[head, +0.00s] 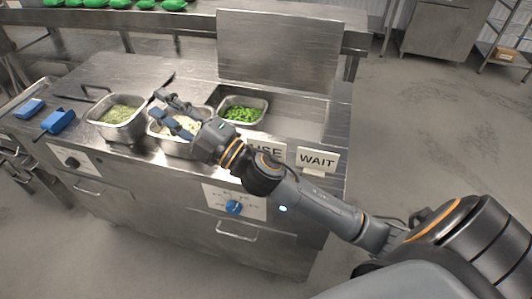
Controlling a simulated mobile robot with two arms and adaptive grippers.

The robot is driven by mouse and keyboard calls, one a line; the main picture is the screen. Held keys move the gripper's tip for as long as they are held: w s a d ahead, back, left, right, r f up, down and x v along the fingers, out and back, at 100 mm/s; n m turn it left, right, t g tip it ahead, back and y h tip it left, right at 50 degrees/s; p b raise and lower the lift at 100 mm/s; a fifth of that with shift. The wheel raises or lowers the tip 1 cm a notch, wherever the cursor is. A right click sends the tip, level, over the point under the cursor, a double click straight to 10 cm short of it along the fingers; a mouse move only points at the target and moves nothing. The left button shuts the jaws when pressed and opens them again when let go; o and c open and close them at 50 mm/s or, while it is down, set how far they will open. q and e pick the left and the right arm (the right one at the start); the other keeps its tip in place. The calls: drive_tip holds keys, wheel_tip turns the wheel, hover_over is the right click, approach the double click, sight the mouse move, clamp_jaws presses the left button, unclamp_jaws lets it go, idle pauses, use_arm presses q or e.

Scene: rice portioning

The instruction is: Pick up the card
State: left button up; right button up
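Two white cards stand upright on the counter's front right part. The WAIT card (317,160) is in full view. The USE card (272,149) is left of it and partly hidden behind my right arm. My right gripper (163,108) is left of both cards, over the steel pans, with its fingers spread apart. I see nothing held between them. It is clear of both cards. My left gripper is not in view.
Steel pans hold pale green food (119,113), whitish food partly hidden by my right gripper, and bright green food (242,114). Two blue objects (58,121) lie at the left. A steel panel (280,52) stands behind.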

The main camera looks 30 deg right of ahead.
drive_tip(key=s+a+r+n+g+y, duration=0.3)
drive_tip(key=a+n+g+y, duration=0.45)
drive_tip(key=n, duration=0.65)
drive_tip(key=n+g+h, duration=0.9)
drive_tip(key=g+h, duration=0.2)
drive_tip(key=h, duration=0.7)
approach(266, 145)
drive_tip(key=f, duration=0.2)
drive_tip(key=f+p, duration=0.1)
drive_tip(key=shift+w+d+f, duration=0.2)
drive_tip(key=shift+w+f, duration=0.05)
drive_tip(key=shift+f, duration=0.1)
drive_tip(key=f, duration=0.2)
drive_tip(key=f+p, duration=0.1)
drive_tip(key=f, duration=0.1)
drive_tip(key=a+f+p, duration=0.1)
drive_tip(key=shift+w+f, duration=0.3)
drive_tip(key=shift+f, duration=0.1)
drive_tip(key=shift+f, duration=0.25)
